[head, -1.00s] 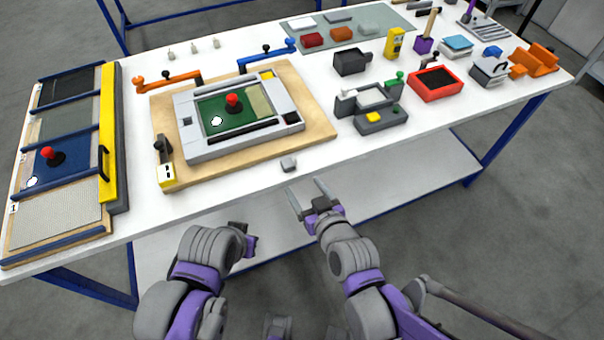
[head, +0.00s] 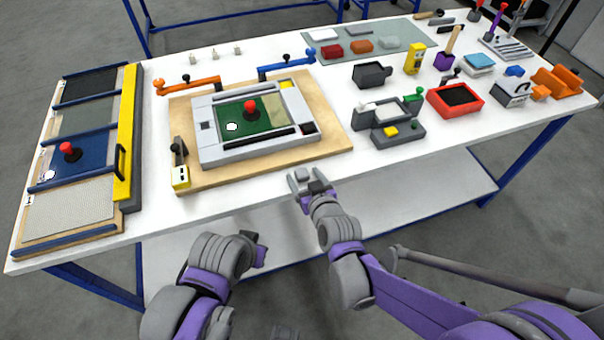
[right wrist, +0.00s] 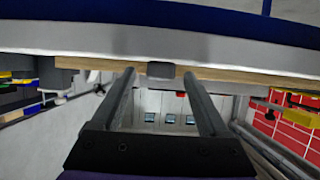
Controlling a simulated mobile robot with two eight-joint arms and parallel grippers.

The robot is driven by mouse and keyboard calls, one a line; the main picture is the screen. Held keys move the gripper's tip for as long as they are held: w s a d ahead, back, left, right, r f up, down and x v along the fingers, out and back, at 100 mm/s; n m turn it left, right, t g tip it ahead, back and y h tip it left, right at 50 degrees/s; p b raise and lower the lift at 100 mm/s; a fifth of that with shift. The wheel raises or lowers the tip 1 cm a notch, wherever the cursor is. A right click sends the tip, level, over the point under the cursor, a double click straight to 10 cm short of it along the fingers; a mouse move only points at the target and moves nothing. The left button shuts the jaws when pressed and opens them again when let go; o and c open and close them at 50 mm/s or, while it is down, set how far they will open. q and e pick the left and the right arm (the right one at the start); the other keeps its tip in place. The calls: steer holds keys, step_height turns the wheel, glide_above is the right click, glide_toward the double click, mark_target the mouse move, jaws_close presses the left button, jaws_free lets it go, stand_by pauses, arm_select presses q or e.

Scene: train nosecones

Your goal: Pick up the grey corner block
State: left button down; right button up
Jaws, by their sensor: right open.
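The grey corner block (head: 303,174) is a small grey piece at the table's front edge, just in front of the wooden board. In the head view it is partly hidden by my right gripper (head: 308,179). In the right wrist view the block (right wrist: 160,70) sits between the tips of the two open fingers of my right gripper (right wrist: 160,75), with a gap on each side. My left gripper (head: 256,254) is in front of the table, below the edge, and its fingers cannot be made out.
The wooden board (head: 333,136) carries a grey frame (head: 250,157) with a green panel and red knob. A dark grey fixture with a yellow button (head: 391,132) stands to the right. A red tray (head: 434,109) is beyond it. Bare white table (head: 225,208) lies left of my right gripper.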

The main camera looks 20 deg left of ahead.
steer(key=shift+w+a, duration=0.1)
steer(key=shift+w, duration=0.05)
jaws_close()
stand_by(0.4)
